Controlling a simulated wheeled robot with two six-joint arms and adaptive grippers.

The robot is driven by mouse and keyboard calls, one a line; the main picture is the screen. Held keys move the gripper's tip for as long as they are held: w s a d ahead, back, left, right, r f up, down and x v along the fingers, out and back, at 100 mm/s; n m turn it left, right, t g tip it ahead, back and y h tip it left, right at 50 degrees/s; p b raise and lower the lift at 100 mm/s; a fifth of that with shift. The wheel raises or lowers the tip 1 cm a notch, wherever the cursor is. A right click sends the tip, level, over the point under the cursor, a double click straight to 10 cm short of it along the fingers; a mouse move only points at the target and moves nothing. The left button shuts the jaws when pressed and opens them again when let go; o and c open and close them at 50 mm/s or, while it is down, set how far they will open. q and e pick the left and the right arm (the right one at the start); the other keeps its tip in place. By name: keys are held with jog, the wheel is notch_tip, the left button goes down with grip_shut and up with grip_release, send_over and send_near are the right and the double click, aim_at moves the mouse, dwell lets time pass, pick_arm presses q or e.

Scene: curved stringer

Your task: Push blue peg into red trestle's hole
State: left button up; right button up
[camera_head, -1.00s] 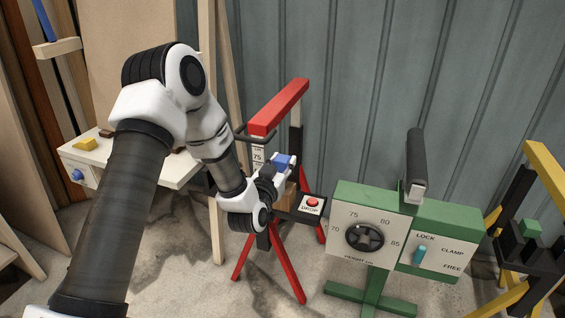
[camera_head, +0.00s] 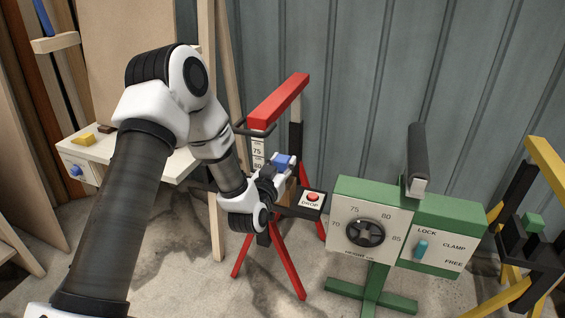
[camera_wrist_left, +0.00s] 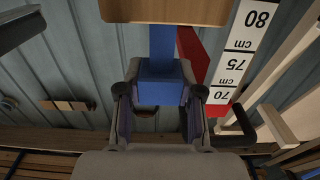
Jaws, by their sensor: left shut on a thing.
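The red trestle (camera_head: 278,103) stands in the middle of the head view, with a sloping red top bar, red legs and a height scale. My left gripper (camera_head: 277,172) is beside its upright, below the top bar. It is shut on the blue peg (camera_head: 283,160). In the left wrist view, the peg's blue block (camera_wrist_left: 160,84) sits between my fingertips (camera_wrist_left: 160,98). A narrower blue part runs up from it to a wooden block (camera_wrist_left: 165,10). Red trestle and the scale (camera_wrist_left: 238,55) show behind. The hole is not visible, so I cannot tell whether the peg is in it. My right gripper is not in view.
A black box with a red DROP button (camera_head: 312,197) is right of the gripper. A green stand with a dial (camera_head: 365,233) and lever stands further right, then a yellow trestle (camera_head: 548,168). A white table (camera_head: 135,155) is at left. A corrugated wall is behind.

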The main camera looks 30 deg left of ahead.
pick_arm(q)
jog(key=shift+f+b, duration=1.45)
jog(key=shift+f, duration=0.7)
jog(key=o, duration=1.1)
jog(key=shift+o, duration=0.2)
jog(key=v, duration=1.2)
